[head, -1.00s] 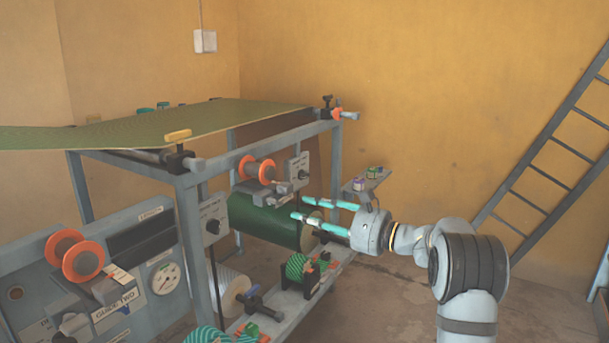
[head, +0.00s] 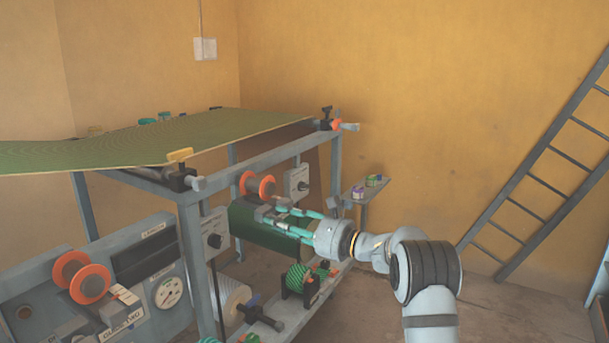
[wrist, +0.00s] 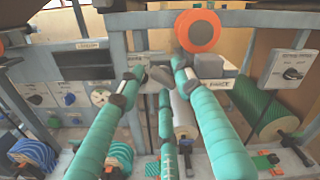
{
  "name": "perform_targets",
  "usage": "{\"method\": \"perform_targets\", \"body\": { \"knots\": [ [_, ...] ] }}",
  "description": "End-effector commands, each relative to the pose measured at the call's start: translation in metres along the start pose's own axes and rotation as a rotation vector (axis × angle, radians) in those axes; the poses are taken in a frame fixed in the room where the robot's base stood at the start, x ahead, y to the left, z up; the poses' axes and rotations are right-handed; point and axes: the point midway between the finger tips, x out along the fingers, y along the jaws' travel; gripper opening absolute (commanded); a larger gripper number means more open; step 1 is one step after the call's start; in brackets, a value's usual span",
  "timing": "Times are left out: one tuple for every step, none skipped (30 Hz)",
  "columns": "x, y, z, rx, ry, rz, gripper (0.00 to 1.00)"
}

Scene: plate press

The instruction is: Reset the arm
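My gripper (head: 270,208) has teal, jointed fingers on a pale grey wrist. In the head view it points left, in front of the dark green roller (head: 250,231) and just below the orange-flanged spool (head: 265,187). The wrist view shows the teal fingers of my gripper (wrist: 160,76) spread apart with nothing held between them. An orange disc (wrist: 197,31) stands beyond and above the right fingertip in that view. Whether a fingertip touches the press I cannot tell.
The press frame (head: 190,240) carries a green plate (head: 170,142) on top. A lower shelf (head: 300,318) holds a green-striped spool (head: 299,277). A panel with a gauge (head: 168,292) stands at left. A small shelf (head: 366,193) is behind my wrist. Floor at right is clear before a ladder (head: 550,190).

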Motion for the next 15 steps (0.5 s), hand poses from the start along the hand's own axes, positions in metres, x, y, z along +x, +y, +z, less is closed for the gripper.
{"method": "perform_targets", "body": {
  "knots": [
    [0.0002,-0.0050,0.0063,0.044,0.001,0.002,0.34],
    [0.0002,-0.0050,0.0062,0.070,0.001,0.002,0.34],
    [0.0002,-0.0047,0.0062,0.105,0.002,0.002,0.34],
    [0.0002,-0.0047,0.0065,0.131,0.001,0.002,0.34],
    [0.0002,-0.0048,0.0067,0.156,0.001,0.002,0.34],
    [0.0001,-0.0049,0.0067,0.192,0.001,0.002,0.34],
    [0.0001,-0.0052,0.0069,0.217,0.001,0.002,0.34],
    [0.0001,-0.0053,0.0069,0.244,0.001,0.001,0.34],
    [0.0001,-0.0051,0.0068,0.280,0.002,0.002,0.34],
    [0.0000,-0.0053,0.0070,0.306,0.001,0.002,0.34],
    [-0.0001,-0.0052,0.0070,0.334,0.001,0.002,0.34],
    [0.0000,-0.0050,0.0070,0.369,0.001,0.002,0.34],
    [0.0003,-0.0049,0.0072,0.395,0.001,0.002,0.34],
    [0.0006,-0.0046,0.0070,0.420,0.001,0.002,0.34],
    [0.0005,-0.0048,0.0067,0.452,0.001,0.002,0.34]
  ]
}}
